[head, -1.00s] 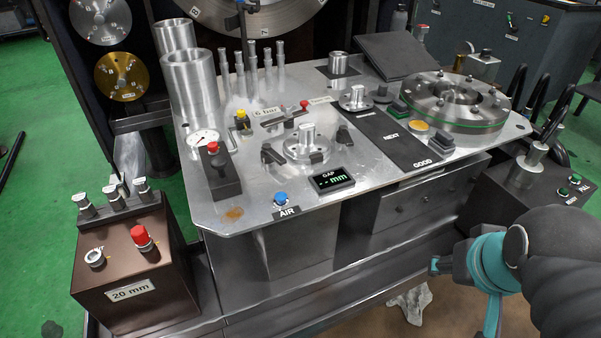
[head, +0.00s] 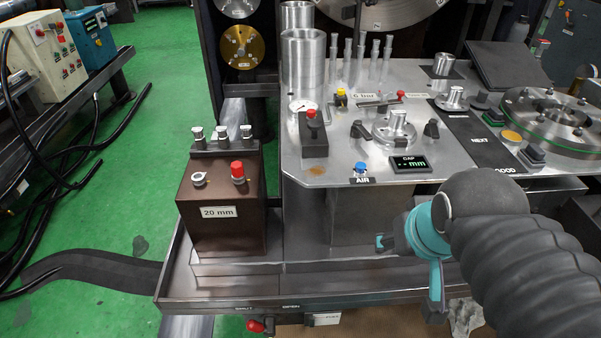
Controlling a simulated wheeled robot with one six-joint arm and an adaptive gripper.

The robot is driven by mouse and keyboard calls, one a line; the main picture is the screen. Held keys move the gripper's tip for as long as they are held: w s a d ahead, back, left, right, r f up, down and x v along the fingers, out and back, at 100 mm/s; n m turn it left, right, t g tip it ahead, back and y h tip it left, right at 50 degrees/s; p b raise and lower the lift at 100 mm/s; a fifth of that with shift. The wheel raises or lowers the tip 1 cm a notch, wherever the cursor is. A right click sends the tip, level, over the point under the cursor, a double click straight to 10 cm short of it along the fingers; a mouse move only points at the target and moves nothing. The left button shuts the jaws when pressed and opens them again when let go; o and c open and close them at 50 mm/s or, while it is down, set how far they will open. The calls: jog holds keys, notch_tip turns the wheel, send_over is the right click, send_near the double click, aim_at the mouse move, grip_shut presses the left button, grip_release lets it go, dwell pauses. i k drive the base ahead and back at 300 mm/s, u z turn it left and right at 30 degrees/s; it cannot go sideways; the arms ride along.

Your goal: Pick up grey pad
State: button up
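A small block with a dark grey top (head: 532,154) lies on the metal table, left of the round flanged fixture; it looks like the grey pad. A similar small block with green on it (head: 494,117) lies farther back. My gripper (head: 408,262) is low in front of the table's front edge, below and left of the pad and well apart from it. My wrist and dark sleeved arm hide much of the gripper, so its opening and grasp cannot be made out.
The metal table (head: 330,178) carries a central clamp fixture (head: 395,128), a gap display (head: 409,164) and a blue air button (head: 360,169). A brown 20 mm box (head: 222,213) stands left. A lower tray ledge (head: 300,285) runs along the front.

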aim_at(533, 156)
jog(key=z, duration=0.45)
jog(key=k, duration=0.35)
jog(key=z, duration=0.45)
